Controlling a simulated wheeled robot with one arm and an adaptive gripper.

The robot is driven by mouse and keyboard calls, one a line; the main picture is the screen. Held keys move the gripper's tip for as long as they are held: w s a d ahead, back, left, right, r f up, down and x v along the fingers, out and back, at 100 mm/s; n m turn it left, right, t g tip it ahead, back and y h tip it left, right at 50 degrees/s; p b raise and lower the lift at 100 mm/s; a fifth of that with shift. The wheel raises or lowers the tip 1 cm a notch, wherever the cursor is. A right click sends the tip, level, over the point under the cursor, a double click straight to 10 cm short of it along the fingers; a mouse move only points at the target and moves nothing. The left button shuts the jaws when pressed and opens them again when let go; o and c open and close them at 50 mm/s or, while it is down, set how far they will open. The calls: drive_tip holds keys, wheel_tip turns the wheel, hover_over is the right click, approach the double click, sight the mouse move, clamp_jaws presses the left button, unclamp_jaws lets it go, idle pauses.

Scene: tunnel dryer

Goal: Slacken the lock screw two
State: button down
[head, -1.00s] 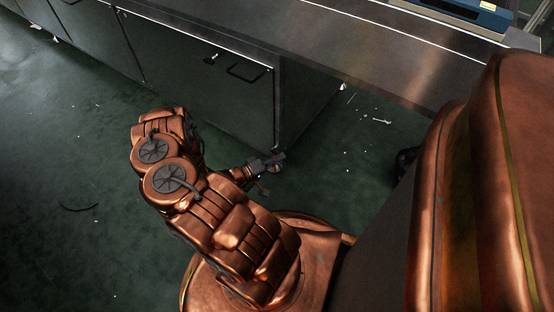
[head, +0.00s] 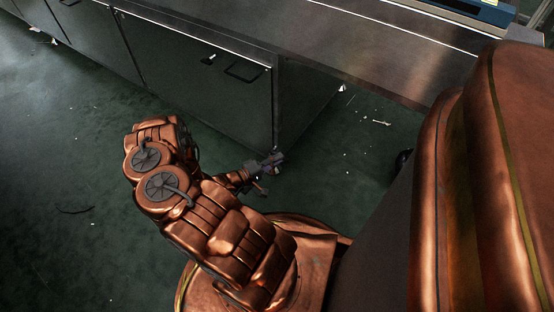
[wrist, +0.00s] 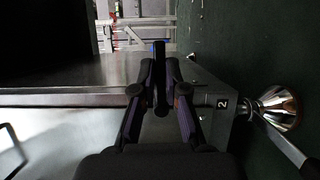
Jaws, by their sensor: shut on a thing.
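My gripper (wrist: 160,85) is at the grey block with the white "2" label (wrist: 222,103), low at the cabinet's corner. Its two fingers are shut on a dark upright bar (wrist: 159,60), which I take for the handle of lock screw two. The screw's body is hidden behind the fingers. In the head view my gripper (head: 266,168) is small and close to the floor by the cabinet corner, and the bar cannot be made out there.
A shiny cone-shaped foot (wrist: 278,106) on a stem lies right of the label, against the green floor (wrist: 255,40). The steel bench (head: 350,45) and cabinet (head: 200,75) stand above and behind my gripper. Small litter (head: 381,122) lies on the floor.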

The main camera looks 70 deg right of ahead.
drive_tip(key=shift+w, duration=0.1)
drive_tip(key=c, duration=1.2)
unclamp_jaws()
drive_tip(key=v, duration=1.2)
